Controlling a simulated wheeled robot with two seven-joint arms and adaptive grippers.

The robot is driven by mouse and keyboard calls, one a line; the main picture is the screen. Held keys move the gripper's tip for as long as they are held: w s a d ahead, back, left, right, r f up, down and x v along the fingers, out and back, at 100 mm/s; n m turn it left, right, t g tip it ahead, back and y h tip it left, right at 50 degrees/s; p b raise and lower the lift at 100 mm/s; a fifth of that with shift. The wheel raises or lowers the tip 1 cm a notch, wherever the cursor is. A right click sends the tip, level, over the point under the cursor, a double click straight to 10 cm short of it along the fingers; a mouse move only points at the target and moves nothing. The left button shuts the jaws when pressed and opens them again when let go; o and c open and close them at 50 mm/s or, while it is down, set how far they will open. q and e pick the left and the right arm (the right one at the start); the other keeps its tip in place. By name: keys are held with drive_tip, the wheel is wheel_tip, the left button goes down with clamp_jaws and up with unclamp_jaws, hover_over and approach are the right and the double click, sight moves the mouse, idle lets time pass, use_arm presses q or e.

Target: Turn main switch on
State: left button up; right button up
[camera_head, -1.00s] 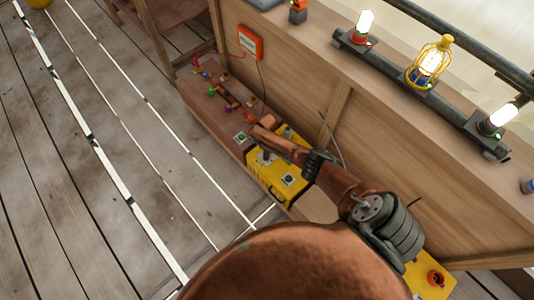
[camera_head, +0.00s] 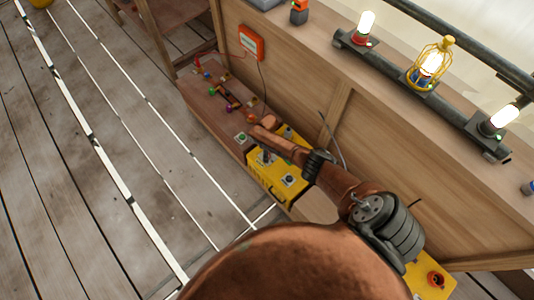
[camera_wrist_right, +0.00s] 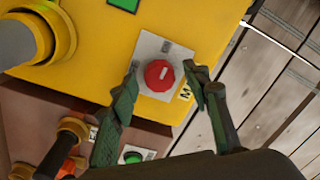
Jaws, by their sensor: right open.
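In the right wrist view a round red knob (camera_wrist_right: 159,75) with a pale mark sits on a white plate (camera_wrist_right: 148,50). The plate is on a yellow box (camera_wrist_right: 205,22), beside a partly hidden label starting with "M". My right gripper (camera_wrist_right: 160,88) is open, with one green-grey finger on each side of the knob; I cannot tell whether either touches it. In the head view my right arm reaches down to the yellow box (camera_head: 266,188), and the gripper (camera_head: 265,157) is small and partly covered there. My left gripper is not in view.
A green button (camera_wrist_right: 132,157) sits on the brown board beside the box. A green square (camera_wrist_right: 122,4) and a grey cylinder in a yellow collar (camera_wrist_right: 58,35) are close by on the box. Lit lamps (camera_head: 430,65) stand on the wooden counter above.

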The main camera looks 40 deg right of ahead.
drive_tip(key=shift+r, duration=0.1)
wheel_tip(320, 180, up, 12)
drive_tip(key=shift+w+d, duration=0.2)
idle(0.3)
idle(0.5)
